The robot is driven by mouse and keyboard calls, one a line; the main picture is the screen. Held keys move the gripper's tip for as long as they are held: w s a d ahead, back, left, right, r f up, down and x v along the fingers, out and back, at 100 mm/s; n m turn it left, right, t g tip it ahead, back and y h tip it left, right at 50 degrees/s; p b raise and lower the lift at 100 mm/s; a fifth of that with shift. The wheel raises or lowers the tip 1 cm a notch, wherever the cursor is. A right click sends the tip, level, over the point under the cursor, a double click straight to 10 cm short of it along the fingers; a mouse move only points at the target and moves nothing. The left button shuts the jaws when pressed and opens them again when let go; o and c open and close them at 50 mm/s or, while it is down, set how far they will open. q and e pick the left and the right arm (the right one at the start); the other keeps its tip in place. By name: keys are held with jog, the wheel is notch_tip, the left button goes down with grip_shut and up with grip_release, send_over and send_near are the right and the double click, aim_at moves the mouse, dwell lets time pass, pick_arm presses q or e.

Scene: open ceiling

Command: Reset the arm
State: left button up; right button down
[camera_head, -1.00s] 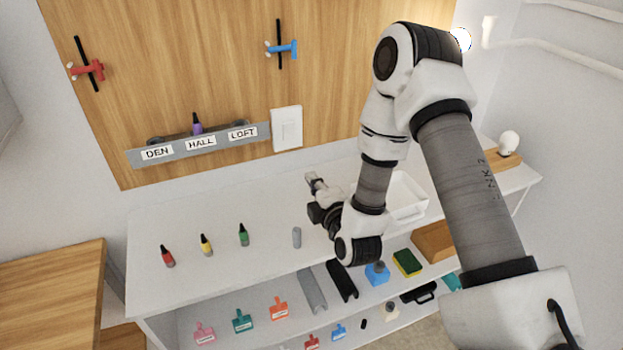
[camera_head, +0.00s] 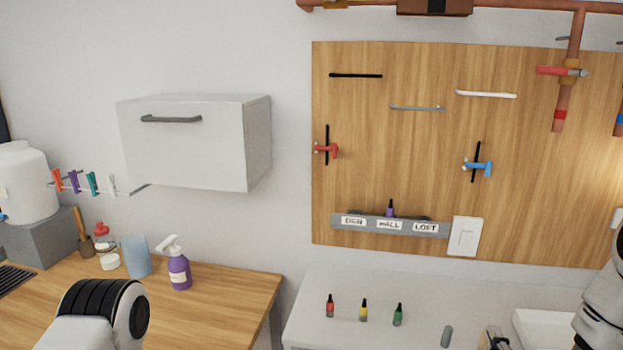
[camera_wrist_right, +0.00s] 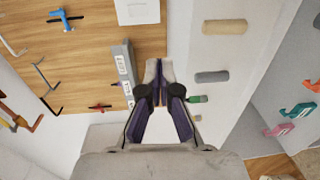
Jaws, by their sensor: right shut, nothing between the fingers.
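My right arm (camera_head: 603,300) shows at the right edge of the head view. A link of my left arm (camera_head: 100,315) shows at the lower left of the head view. The left gripper is out of view.
Red (camera_head: 330,306), yellow (camera_head: 363,311) and green (camera_head: 398,315) bottles stand on the shelf near a grey cylinder (camera_head: 447,336). A white tray (camera_head: 540,322) is at the right. A purple spray bottle (camera_head: 178,268) stands on the wooden counter (camera_head: 225,290). A white cabinet (camera_head: 190,150) juts from the wall.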

jog(key=s+a+f+g+y, duration=0.1)
jog(key=s+a+f+g, duration=0.25)
jog(key=f, duration=0.35)
jog(key=s+a+f+m+g+y, duration=0.1)
jog(key=s+a+f+g, duration=0.15)
jog(key=s+f, duration=0.35)
jog(key=s+a+f+g+y, duration=0.2)
jog(key=s+a+f, duration=0.15)
jog(key=f, duration=0.55)
jog(key=s+f+m+g, duration=0.3)
jog(key=s+m+g, duration=0.1)
jog(key=s+m, duration=0.3)
jog(key=s+a+f+m+g, duration=0.1)
jog(key=s+f+m+g, duration=0.2)
jog(key=s, duration=0.7)
jog(key=m+g, duration=0.2)
jog(key=m, duration=0.2)
jog(key=shift+a+m, duration=0.3)
jog(key=shift+m, duration=0.1)
jog(key=shift+r, duration=0.1)
